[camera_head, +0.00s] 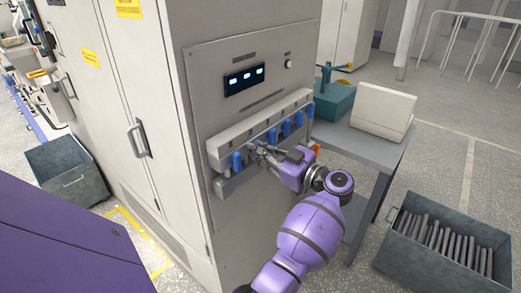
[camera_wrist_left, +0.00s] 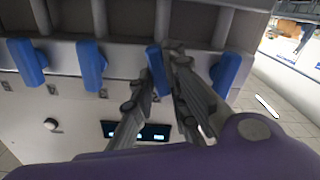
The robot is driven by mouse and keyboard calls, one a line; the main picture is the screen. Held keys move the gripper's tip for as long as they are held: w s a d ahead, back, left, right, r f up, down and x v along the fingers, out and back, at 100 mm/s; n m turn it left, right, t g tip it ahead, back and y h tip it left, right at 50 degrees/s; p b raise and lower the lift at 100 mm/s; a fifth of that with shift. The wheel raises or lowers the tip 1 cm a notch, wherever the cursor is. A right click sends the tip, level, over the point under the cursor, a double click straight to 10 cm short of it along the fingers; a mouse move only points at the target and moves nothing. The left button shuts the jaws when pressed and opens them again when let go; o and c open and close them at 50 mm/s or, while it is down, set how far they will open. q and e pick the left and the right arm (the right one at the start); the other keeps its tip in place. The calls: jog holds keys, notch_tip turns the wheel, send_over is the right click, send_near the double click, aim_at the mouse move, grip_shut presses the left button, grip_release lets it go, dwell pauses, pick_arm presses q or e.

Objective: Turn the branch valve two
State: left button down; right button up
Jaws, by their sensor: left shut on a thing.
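A row of blue valve handles (camera_head: 272,137) hangs along a pale manifold (camera_head: 222,150) on the cabinet's side panel in the head view. My left gripper (camera_head: 256,149) is at the second handle from the left, largely hiding it. In the left wrist view, which looks upside down, that blue handle (camera_wrist_left: 157,68) sits between the two fingers of my left gripper (camera_wrist_left: 166,66). The gripper is shut on it. The leftmost handle (camera_head: 237,161) hangs free beside it and shows at the right in the wrist view (camera_wrist_left: 230,72). My right gripper is not in view.
A small display (camera_head: 244,79) is above the manifold. A grey table (camera_head: 372,145) at the right carries a teal device (camera_head: 334,100) and a pale box (camera_head: 382,111). A metal bin of rods (camera_head: 400,240) stands on the floor at the lower right.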

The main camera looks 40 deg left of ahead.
pick_arm(q)
jog(key=n+b, duration=0.1)
jog(key=n, duration=0.3)
jog(key=n+b, duration=0.1)
jog(key=n, duration=0.4)
jog(key=n+b, duration=0.1)
jog(key=n, duration=0.4)
jog(key=shift+s+f+b, duration=0.2)
jog(key=shift+f+b, duration=0.1)
jog(key=shift+f, duration=0.1)
pick_arm(e)
jog(key=shift+g, duration=0.3)
jog(key=f, duration=0.2)
jog(key=s+f, duration=0.1)
jog(key=f, duration=0.1)
jog(key=shift+s+a, duration=0.1)
jog(key=shift+s, duration=0.1)
pick_arm(q)
jog(key=shift+n, duration=0.3)
pick_arm(e)
jog(key=shift+w, duration=0.1)
pick_arm(q)
jog(key=c, duration=1.7)
grip_release()
jog(key=shift+r, duration=0.1)
